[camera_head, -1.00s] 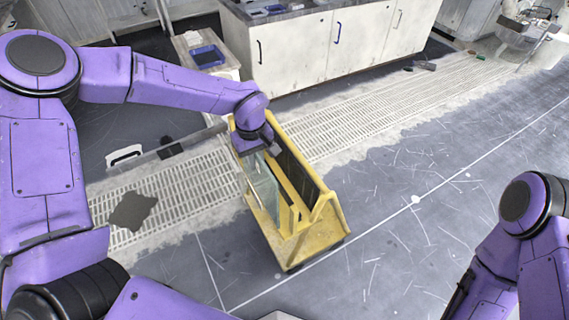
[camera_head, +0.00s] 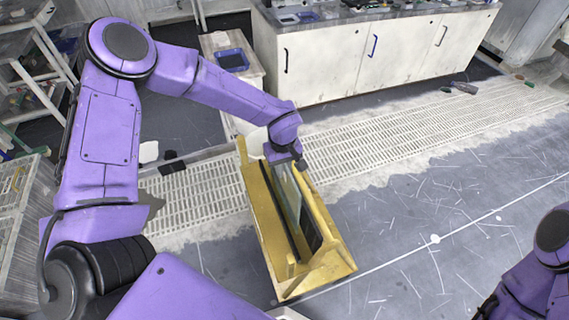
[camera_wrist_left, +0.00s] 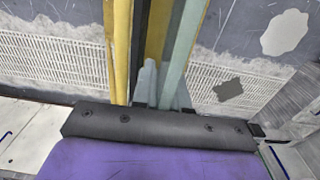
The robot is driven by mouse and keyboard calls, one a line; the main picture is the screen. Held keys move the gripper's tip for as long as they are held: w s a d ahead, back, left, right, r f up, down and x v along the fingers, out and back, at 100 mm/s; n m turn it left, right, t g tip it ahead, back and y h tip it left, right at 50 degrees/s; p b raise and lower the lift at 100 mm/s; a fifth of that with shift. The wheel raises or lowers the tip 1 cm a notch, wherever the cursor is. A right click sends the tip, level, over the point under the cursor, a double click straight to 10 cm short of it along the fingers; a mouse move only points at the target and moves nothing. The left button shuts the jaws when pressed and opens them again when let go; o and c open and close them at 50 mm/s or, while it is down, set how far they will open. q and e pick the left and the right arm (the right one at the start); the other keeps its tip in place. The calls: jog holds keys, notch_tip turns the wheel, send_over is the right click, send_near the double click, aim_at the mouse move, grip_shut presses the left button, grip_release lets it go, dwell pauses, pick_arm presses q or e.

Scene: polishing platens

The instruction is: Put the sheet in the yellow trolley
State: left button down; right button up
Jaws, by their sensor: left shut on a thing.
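The sheet (camera_head: 287,192) is a thin, pale green, see-through pane held on edge, lengthwise along the yellow trolley (camera_head: 322,268). My left gripper (camera_head: 286,162) is shut on its far end, above the trolley's far part. The sheet shows within the trolley's outline, between its long yellow sides; I cannot tell whether its lower edge rests inside. In the left wrist view the sheet (camera_wrist_left: 184,45) runs up from the gripper (camera_wrist_left: 160,98), beside yellow boards (camera_wrist_left: 121,50) and a dark strip. The fingertips are partly hidden. Only my right arm shows at lower right; its gripper is out of view.
A white cabinet (camera_head: 345,58) stands behind, with a small stand bearing a blue tray (camera_head: 231,60) at its left. A pale floor grating (camera_head: 390,135) runs behind the trolley. Shelving (camera_head: 40,75) stands at far left.

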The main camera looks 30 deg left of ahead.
pick_arm(q)
jog(key=f, duration=0.2)
jog(key=w+f, duration=0.1)
jog(key=f, duration=0.1)
jog(key=shift+w+f, duration=0.15)
jog(key=shift+f, duration=0.15)
jog(key=c, duration=1.6)
grip_release()
jog(key=shift+f, duration=0.3)
jog(key=o, duration=0.5)
jog(key=shift+c, duration=0.2)
jog(key=shift+r, duration=0.1)
notch_tip(320, 180, up, 12)
jog(key=shift+b, duration=0.35)
jog(key=shift+r, duration=0.1)
